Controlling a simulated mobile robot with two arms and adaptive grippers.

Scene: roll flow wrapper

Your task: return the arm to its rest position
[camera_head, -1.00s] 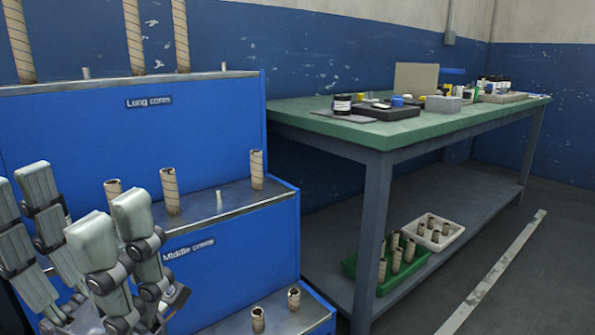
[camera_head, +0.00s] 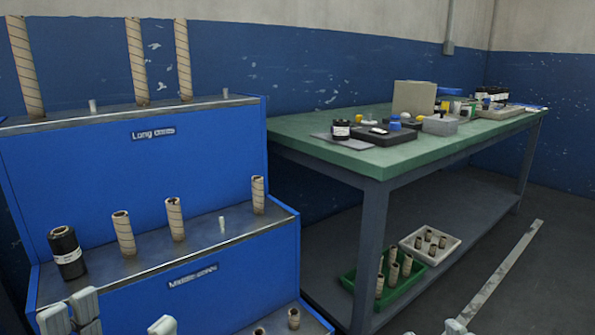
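My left gripper (camera_head: 115,322) shows only as pale fingertips at the bottom left edge, in front of the blue stepped rack (camera_head: 80,185). Its fingertips stand apart with nothing seen between them; its arm is out of frame. A small pale tip of my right gripper (camera_head: 456,328) shows at the bottom edge, right of centre; the rest is cut off. A black roll with a white label (camera_head: 68,253) stands upright on the rack's middle step, left of several brown cores (camera_head: 124,233), clear of both grippers.
Long cores (camera_head: 138,62) stand on the rack's top step. A green-topped table (camera_head: 310,130) at the right bears jars, a black tray and boxes. Its lower shelf holds a green bin (camera_head: 405,285) and a white bin (camera_head: 448,240) of short cores. Grey floor lies open at the right.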

